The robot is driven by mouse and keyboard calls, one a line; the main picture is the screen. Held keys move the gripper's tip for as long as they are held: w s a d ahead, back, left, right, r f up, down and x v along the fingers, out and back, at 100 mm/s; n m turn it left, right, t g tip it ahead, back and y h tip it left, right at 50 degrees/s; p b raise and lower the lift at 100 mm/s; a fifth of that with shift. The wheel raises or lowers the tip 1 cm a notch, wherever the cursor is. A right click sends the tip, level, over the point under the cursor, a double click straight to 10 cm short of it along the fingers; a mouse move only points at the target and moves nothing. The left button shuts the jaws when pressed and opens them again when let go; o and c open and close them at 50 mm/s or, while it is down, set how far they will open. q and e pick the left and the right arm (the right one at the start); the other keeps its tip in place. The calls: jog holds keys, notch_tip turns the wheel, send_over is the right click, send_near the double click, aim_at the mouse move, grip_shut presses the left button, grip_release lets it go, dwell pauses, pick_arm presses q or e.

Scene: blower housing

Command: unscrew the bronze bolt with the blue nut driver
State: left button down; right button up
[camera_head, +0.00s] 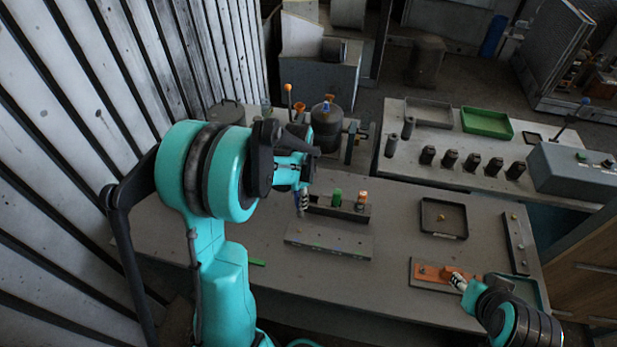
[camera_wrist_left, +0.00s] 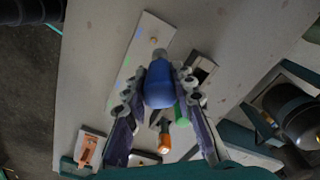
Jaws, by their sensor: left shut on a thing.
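My left gripper (camera_head: 302,201) is over the table, by the left end of the tool rack (camera_head: 346,213). In the left wrist view its two fingers (camera_wrist_left: 159,84) are shut on the blue nut driver (camera_wrist_left: 160,90), gripping its rounded blue handle.
Green (camera_head: 337,196) and orange (camera_head: 362,201) drivers stand in the rack. A pale plate (camera_head: 328,241) lies in front. The dark blower housing (camera_head: 327,121) stands behind. A black tray (camera_head: 426,229) and an orange block (camera_head: 432,275) are at the right. The table's left part is mostly clear.

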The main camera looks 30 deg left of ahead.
pick_arm(q)
jog(key=shift+s+d+f+n, duration=0.15)
jog(key=shift+s+n, duration=0.35)
jog(key=shift+s, duration=0.3)
notch_tip(320, 180, down, 5)
jog(key=b, duration=0.3)
jog(key=shift+f+b, duration=0.3)
jog(key=shift+b, duration=0.35)
jog(key=shift+f+b, duration=0.3)
jog(key=shift+b, duration=0.1)
